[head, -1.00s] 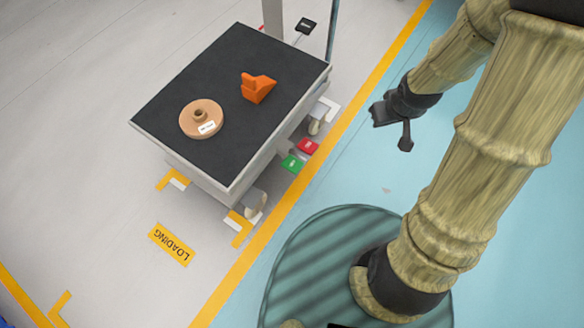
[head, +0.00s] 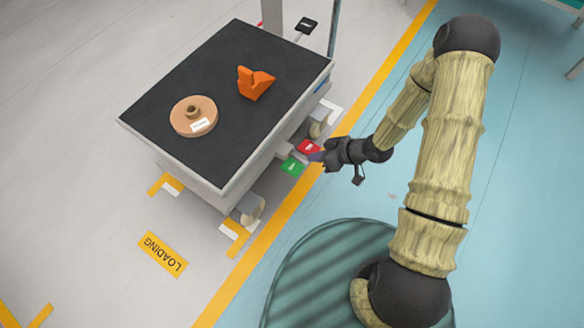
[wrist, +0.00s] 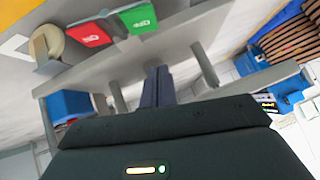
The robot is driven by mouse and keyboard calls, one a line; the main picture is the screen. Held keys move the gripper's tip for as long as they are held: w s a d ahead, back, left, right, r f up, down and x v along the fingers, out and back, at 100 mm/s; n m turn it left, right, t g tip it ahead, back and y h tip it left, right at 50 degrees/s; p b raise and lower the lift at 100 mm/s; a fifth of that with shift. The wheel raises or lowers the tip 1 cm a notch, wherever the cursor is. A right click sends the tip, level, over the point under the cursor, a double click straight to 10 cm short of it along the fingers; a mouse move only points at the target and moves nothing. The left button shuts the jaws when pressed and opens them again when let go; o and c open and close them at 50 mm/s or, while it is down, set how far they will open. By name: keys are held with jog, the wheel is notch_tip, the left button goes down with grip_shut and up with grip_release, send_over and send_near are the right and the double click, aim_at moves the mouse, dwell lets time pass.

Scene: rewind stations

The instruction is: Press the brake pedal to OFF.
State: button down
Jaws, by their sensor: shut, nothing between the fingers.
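A red pedal pad (head: 309,147) and a green pedal pad (head: 292,166) sit side by side low at the cart's near right side. They also show in the wrist view, red (wrist: 88,30) at the left and green (wrist: 138,17) to its right. Their small white labels are too small to read. My gripper (head: 316,157) is shut and empty, its tips close beside the two pads in the head view. In the wrist view the shut fingers (wrist: 158,85) point up the picture, below the pads. I cannot tell whether they touch anything.
The cart (head: 235,80) has a dark top carrying a tan spool (head: 180,122) and an orange block (head: 255,83). Cart legs and casters (head: 250,207) stand near the pedals. A black pad (head: 306,26) is at the back. The blue floor at right is mostly clear.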

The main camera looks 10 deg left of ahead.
jog(key=shift+f, duration=0.1)
jog(key=b, duration=0.6)
send_over(285, 168)
jog(key=d, duration=0.3)
notch_tip(285, 168, down, 7)
jog(key=shift+s+f, duration=0.1)
jog(key=shift+s, duration=0.05)
notch_tip(285, 168, down, 2)
jog(key=shift+s+a+b, duration=0.1)
jog(key=shift+s+b, duration=0.05)
jog(key=shift+b, duration=0.7)
jog(key=shift+s+f+b, duration=0.2)
jog(key=shift+f+b, duration=0.4)
jog(key=shift+f, duration=0.15)
jog(key=shift+w, duration=0.1)
